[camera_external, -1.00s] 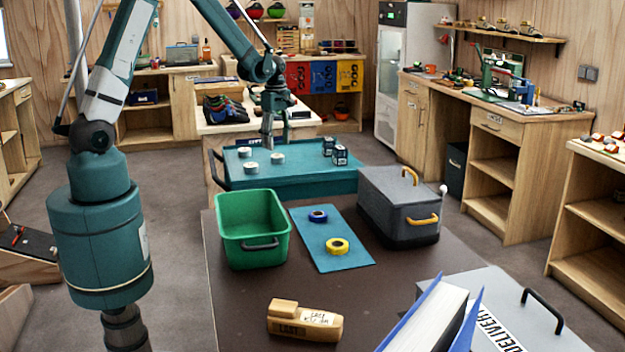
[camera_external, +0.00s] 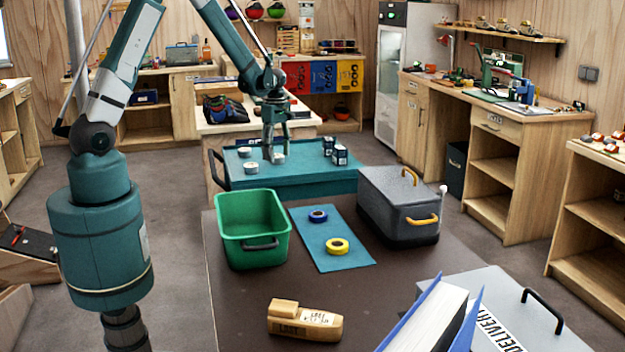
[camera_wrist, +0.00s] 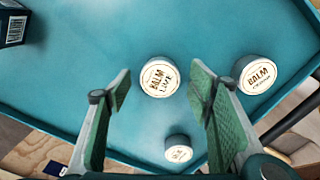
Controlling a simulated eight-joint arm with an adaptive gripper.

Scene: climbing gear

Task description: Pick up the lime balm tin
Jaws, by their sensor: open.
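The lime balm tin (camera_wrist: 160,77) is a small round white tin with a printed lid reading "BALM LIME". It lies flat on the teal tray (camera_external: 310,184). My gripper (camera_wrist: 162,92) is open, with one finger on each side of the tin in the wrist view. The fingers do not appear to touch it. In the external view, my gripper (camera_external: 275,150) points down over the right-hand tin (camera_external: 279,159), partly hiding it. Another balm tin (camera_wrist: 256,74) sits to the right in the wrist view, and a third tin (camera_wrist: 178,148) sits nearer the gripper's base.
Dark boxes (camera_external: 339,154) stand on the tray's right side; one shows in the wrist view (camera_wrist: 12,24). The tray has a dark handle (camera_external: 217,170) on the left. A green bin (camera_external: 253,228) and grey cooler (camera_external: 399,205) stand in front of the tray.

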